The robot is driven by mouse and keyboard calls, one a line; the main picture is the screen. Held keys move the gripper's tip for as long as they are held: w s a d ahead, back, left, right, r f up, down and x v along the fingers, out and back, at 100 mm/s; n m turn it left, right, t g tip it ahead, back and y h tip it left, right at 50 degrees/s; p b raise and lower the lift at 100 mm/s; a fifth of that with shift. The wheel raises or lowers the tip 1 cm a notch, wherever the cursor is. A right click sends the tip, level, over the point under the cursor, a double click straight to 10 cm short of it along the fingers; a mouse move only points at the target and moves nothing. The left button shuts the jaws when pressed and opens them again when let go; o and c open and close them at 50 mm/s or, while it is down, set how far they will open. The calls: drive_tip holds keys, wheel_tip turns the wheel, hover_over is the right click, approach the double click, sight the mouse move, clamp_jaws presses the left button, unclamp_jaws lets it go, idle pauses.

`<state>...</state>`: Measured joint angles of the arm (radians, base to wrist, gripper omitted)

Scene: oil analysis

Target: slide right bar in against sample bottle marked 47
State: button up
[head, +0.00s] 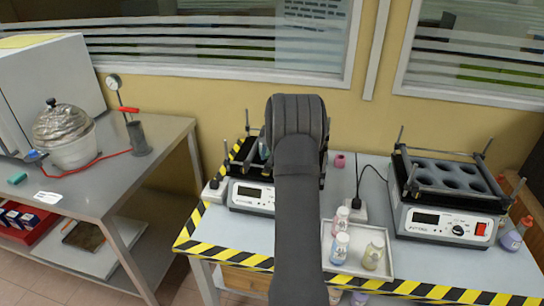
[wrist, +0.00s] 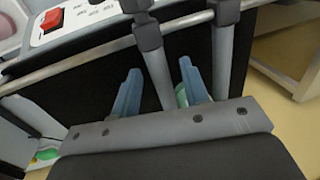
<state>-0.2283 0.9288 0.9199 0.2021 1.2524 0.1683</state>
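In the head view my arm covers most of the left shaker (head: 250,197), and my gripper is largely hidden behind it. In the wrist view my gripper (wrist: 160,88) has its two blue fingers apart over the black shaker platform (wrist: 97,75). A grey bar (wrist: 157,72) with a dark clamp runs into the gap between the fingers; I cannot tell whether they touch it. A second grey bar (wrist: 223,65) lies to the right of the fingers. A small green thing (wrist: 181,96) shows beside the right finger, perhaps part of a bottle. No mark 47 is readable.
A white tray (head: 387,275) with several small bottles stands at the striped front edge. A second shaker (head: 447,222) with empty round holes is at right. A purple bottle (head: 512,238) stands beside it. A grey bench (head: 120,180) with a metal-topped vessel is at left.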

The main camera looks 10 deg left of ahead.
drive_tip(key=d+r, duration=0.3)
drive_tip(key=r, duration=1.4)
drive_tip(key=shift+d, duration=0.2)
drive_tip(key=a+f, duration=0.1)
drive_tip(key=f, duration=0.4)
drive_tip(key=a+f, duration=0.1)
drive_tip(key=f, duration=0.5)
drive_tip(key=a+f, duration=0.1)
drive_tip(key=f, duration=0.5)
drive_tip(key=shift+a+f, duration=0.1)
drive_tip(key=shift+a, duration=0.1)
idle(0.4)
